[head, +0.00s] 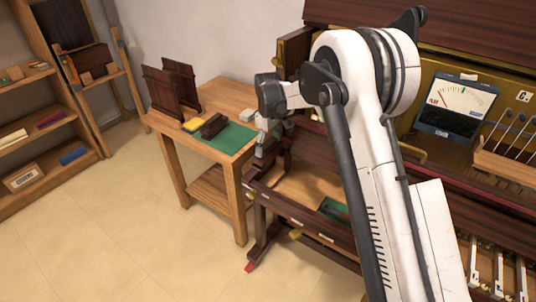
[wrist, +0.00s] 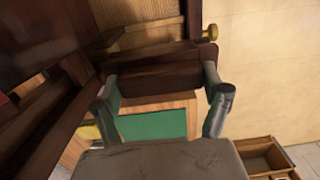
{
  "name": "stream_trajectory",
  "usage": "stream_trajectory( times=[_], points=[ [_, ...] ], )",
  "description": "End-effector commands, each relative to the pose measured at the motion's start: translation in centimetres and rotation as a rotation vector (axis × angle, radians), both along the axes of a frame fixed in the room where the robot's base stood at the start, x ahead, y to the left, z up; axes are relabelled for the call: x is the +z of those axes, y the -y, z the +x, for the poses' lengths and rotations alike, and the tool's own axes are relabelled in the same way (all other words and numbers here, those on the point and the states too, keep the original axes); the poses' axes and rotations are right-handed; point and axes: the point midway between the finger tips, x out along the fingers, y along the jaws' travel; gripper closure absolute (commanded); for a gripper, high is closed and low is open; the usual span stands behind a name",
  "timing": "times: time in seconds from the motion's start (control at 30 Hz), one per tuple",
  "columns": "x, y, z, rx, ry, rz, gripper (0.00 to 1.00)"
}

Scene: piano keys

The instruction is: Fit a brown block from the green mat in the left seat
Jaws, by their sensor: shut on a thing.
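My gripper (head: 268,138) hangs at the left end of the dark piano frame, just right of the table. In the wrist view my gripper (wrist: 161,78) has its two fingers at the ends of a dark brown block (wrist: 160,84) and is shut on it. The block lies crosswise against dark wood behind it; I cannot tell whether it touches. Another brown block (head: 214,126) lies on the green mat (head: 236,138) on the table. Green also shows below the held block in the wrist view (wrist: 155,125). I cannot make out the left seat clearly.
The wooden table (head: 232,96) also carries a yellow item (head: 193,125) and upright dark panels (head: 170,88). A brass knob (wrist: 210,32) sits beside the dark wood. A gauge box (head: 456,104) stands on the piano at right. Shelves (head: 40,120) stand at left; the floor between is clear.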

Motion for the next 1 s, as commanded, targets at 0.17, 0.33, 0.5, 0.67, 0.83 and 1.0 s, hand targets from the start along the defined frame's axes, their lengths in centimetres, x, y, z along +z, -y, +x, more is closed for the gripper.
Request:
stream_trajectory(
  times=[0.17,0.33,0.5,0.67,0.83,1.0],
  points=[
    [-0.2,0.0,1.2,0.018,0.0,0.0,0.56],
    [-0.3,0.0,1.2,0.02,0.0,0.0,0.56],
    [-0.8,0.0,1.2,0.019,0.0,0.0,0.56],
    [-1.5,0.0,1.2,0.019,0.0,0.0,0.56],
    [-2.2,0.0,1.2,0.019,0.0,0.0,0.56],
    [-2.9,0.0,1.2,0.019,0.0,0.0,0.56]
  ],
)
